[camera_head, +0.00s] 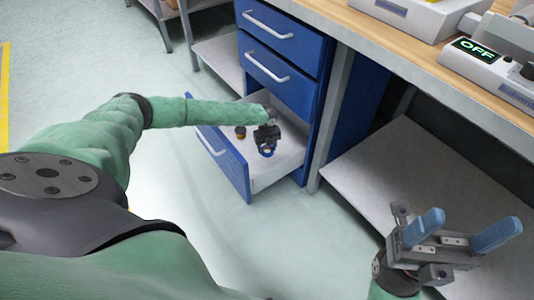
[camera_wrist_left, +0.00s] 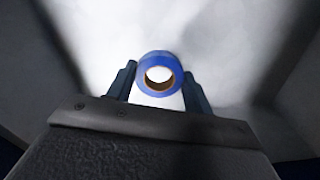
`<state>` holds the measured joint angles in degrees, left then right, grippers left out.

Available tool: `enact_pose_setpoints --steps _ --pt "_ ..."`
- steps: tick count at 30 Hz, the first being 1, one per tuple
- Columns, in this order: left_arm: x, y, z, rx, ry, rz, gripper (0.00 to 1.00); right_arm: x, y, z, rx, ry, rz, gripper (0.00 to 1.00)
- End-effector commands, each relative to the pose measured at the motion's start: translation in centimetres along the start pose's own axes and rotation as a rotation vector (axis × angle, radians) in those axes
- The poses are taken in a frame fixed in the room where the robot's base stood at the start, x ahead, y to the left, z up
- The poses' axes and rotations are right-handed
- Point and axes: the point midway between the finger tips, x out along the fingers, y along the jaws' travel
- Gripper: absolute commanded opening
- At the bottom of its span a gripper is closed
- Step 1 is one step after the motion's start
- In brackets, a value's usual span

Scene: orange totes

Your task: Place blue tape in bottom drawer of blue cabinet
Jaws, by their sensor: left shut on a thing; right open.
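The blue tape (camera_wrist_left: 160,62) is a ring with a brown core, held between the fingers of my left gripper (camera_wrist_left: 157,88) in the left wrist view. In the head view my left gripper (camera_head: 267,146) is over the open bottom drawer (camera_head: 285,172) of the blue cabinet (camera_head: 318,100), and the tape (camera_head: 266,153) shows small at its tips. I cannot tell if the tape touches the drawer floor. The upper two drawers are shut. My right gripper (camera_head: 462,236) is open and empty at the lower right.
A small dark and orange object (camera_head: 240,132) lies in the drawer left of my left gripper. The wooden worktop (camera_head: 430,45) with devices is at upper right. A grey shelf (camera_head: 400,175) lies under it. The floor left of the drawer is clear.

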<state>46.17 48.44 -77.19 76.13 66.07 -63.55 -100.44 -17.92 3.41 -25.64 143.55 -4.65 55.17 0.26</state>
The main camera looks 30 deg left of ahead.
Motion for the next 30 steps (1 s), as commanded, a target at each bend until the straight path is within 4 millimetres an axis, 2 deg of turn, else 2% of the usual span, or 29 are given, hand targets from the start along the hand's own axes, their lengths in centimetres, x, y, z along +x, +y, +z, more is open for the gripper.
enact_pose_setpoints --steps 8,20,21,24,30 --pt "3.2 0.0 0.0 0.001 0.0 0.001 0.29 -0.6 -0.2 0.1 0.021 0.007 0.008 0.73" --pt "3.8 0.0 0.0 0.0 0.0 0.0 0.29 -0.5 -0.3 0.1 0.025 0.007 0.01 0.73" --pt "3.7 0.0 0.0 0.0 0.0 0.0 0.55 -0.5 -0.3 0.1 0.025 0.006 0.01 0.73" --pt "3.7 0.0 0.0 0.0 0.0 0.0 0.73 -0.5 -0.3 0.1 0.025 0.006 0.01 0.73" --pt "3.7 0.0 0.0 0.0 0.0 0.0 0.73 -0.5 -0.2 0.1 0.024 0.006 0.01 0.73"
